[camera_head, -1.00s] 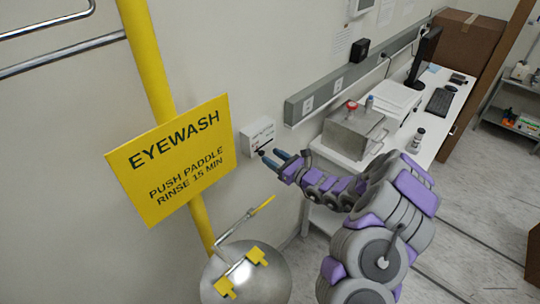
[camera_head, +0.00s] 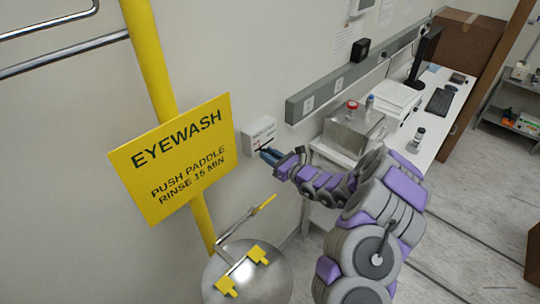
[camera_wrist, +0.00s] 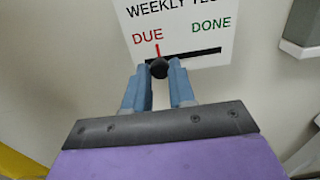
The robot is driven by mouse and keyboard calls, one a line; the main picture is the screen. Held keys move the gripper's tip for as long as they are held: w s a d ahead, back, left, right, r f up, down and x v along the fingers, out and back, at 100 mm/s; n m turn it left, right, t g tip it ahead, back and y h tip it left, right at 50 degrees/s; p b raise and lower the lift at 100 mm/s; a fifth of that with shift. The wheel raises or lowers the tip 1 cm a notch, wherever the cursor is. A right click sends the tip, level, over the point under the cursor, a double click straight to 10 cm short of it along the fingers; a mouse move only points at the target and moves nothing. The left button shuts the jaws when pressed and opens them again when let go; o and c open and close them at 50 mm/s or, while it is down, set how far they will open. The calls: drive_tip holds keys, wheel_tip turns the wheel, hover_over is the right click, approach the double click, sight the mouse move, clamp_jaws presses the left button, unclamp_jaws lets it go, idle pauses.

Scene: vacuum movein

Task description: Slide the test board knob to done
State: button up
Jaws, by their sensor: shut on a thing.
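The test board (camera_head: 259,131) is a small white box on the wall, right of the yellow eyewash sign. In the wrist view the board (camera_wrist: 185,20) reads "WEEKLY TE...", with red "DUE" at left and green "DONE" at right above a black slot (camera_wrist: 200,54). The dark round knob (camera_wrist: 159,69) is at the slot's left end, near the red mark under "DUE". My gripper (camera_wrist: 160,72) has its blue fingers on both sides of the knob, shut on it. In the head view my gripper (camera_head: 268,154) is at the board's lower edge and hides the knob.
The yellow eyewash sign (camera_head: 175,160) and its pole stand left of my gripper, with the metal bowl (camera_head: 248,275) below. A white bench (camera_head: 400,145) with a metal box (camera_head: 352,130) is to the right. A grey wall rail (camera_head: 330,88) runs above it.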

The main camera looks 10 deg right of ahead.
sight(271, 138)
drive_tip(key=shift+s+a+r, duration=0.15)
drive_tip(key=shift+a, duration=0.2)
clamp_jaws()
drive_tip(key=shift+d, duration=0.1)
drive_tip(key=w+d, duration=0.4)
drive_tip(key=d, duration=0.1)
drive_tip(key=shift+w+d, duration=0.2)
drive_tip(key=shift+d, duration=0.1)
drive_tip(key=shift+r, duration=0.2)
